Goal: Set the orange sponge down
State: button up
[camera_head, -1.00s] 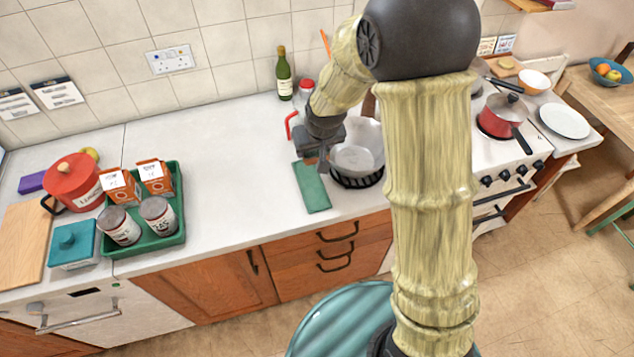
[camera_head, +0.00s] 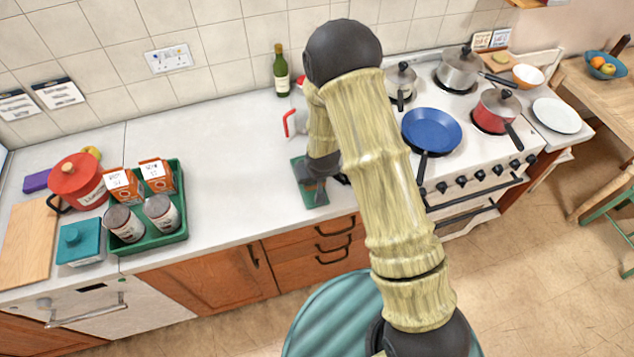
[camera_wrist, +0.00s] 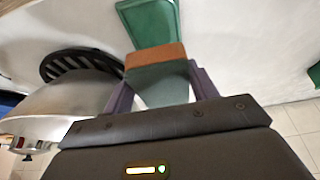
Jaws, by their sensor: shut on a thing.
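The orange sponge (camera_wrist: 155,56) shows in the wrist view as an orange-brown block with a grey-green face. My gripper (camera_wrist: 160,82) is shut on it, one purple finger at each side. A flat green mat (camera_wrist: 150,22) lies on the worktop just beyond the sponge; I cannot tell whether they touch. In the head view my gripper (camera_head: 314,184) is over the green mat (camera_head: 318,201) near the counter's front edge. The sponge cannot be made out there, behind my gripper and arm.
A green tray (camera_head: 150,245) with cartons and jars stands left. A bottle (camera_head: 281,72) stands behind. Worktop (camera_head: 230,165) between tray and mat is clear.

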aim_at(314, 192)
jog(key=shift+f, duration=0.3)
jog(key=shift+f+p, duration=0.75)
jog(key=shift+f, duration=1.4)
jog(key=shift+f, duration=0.2)
jog(key=o, duration=1)
jog(key=shift+r, duration=0.1)
jog(key=shift+o, duration=0.2)
jog(key=b+v, duration=0.3)
jog(key=v, duration=0.9)
